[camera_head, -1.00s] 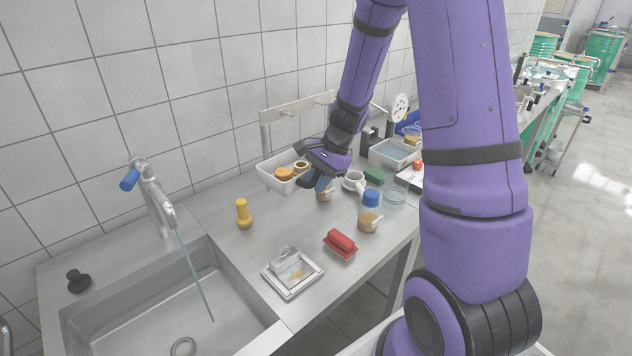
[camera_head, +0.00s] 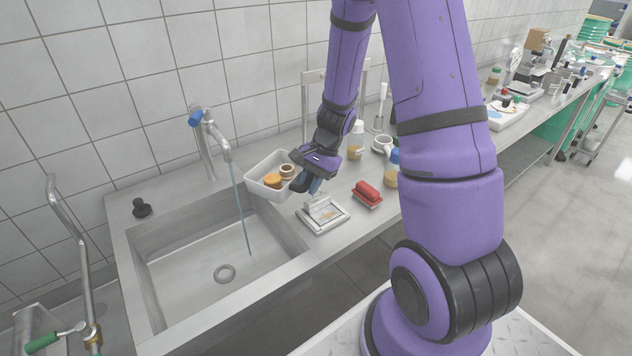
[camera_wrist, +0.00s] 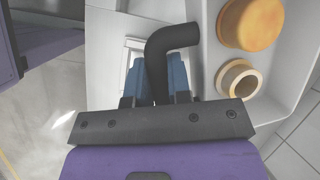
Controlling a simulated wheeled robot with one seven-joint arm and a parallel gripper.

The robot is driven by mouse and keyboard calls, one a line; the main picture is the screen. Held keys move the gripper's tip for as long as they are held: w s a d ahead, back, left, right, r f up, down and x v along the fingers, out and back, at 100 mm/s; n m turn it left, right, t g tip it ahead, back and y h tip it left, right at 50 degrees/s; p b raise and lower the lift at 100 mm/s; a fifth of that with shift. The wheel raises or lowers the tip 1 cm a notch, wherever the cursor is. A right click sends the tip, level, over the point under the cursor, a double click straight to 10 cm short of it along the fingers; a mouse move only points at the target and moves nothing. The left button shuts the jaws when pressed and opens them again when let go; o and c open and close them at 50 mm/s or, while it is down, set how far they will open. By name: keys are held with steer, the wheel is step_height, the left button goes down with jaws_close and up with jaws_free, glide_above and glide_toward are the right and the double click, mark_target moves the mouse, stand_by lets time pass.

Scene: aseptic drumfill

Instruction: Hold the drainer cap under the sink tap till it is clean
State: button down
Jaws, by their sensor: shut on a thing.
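My gripper (camera_head: 313,186) is shut on a black bent handle (camera_wrist: 170,38), which reaches over to the wall of a white square tray (camera_head: 266,190). The tray is held at the sink's right rim, up and right of the water stream (camera_head: 240,205) and apart from it. An orange-brown round piece (camera_wrist: 252,22) and a tan ring (camera_wrist: 238,78) lie in the tray. I cannot tell which of these is the drainer cap. The sink tap (camera_head: 215,140) has a blue knob, and its water runs into the sink (camera_head: 180,290).
A balance (camera_head: 322,214) and a red block on a dish (camera_head: 367,193) stand on the counter below and right of my gripper. Bottles and a cup (camera_head: 382,144) stand further right. A black knob (camera_head: 141,207) sits on the sink's left rim. The basin is open.

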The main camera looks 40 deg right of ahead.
mark_target(270, 183)
steer(key=shift+w+a, duration=1)
steer(key=shift+a, duration=0.35)
steer(key=shift+w+a, duration=0.95)
steer(key=shift+a, duration=0.45)
steer(key=shift+w+a, duration=1)
steer(key=shift+a, duration=0.35)
steer(key=s+d, duration=0.7)
steer(key=d, duration=0.3)
steer(key=w+a+f+n, duration=0.1)
steer(key=w+n, duration=0.1)
steer(key=w+a+f+n+g, duration=0.1)
steer(key=w, duration=0.1)
steer(key=w+a+f+n+g, duration=0.1)
steer(key=w+n, duration=0.1)
steer(key=shift+w+a+f+n, duration=0.1)
steer(key=shift+w+f+n, duration=0.15)
steer(key=shift+f+n, duration=0.1)
steer(key=w+a+f+n+g+h, duration=0.2)
steer(key=w+a+f+n, duration=0.3)
steer(key=w+n, duration=0.1)
steer(key=shift+w+f+n+g+h, duration=0.3)
steer(key=shift+w+n, duration=0.1)
steer(key=shift+n, duration=0.05)
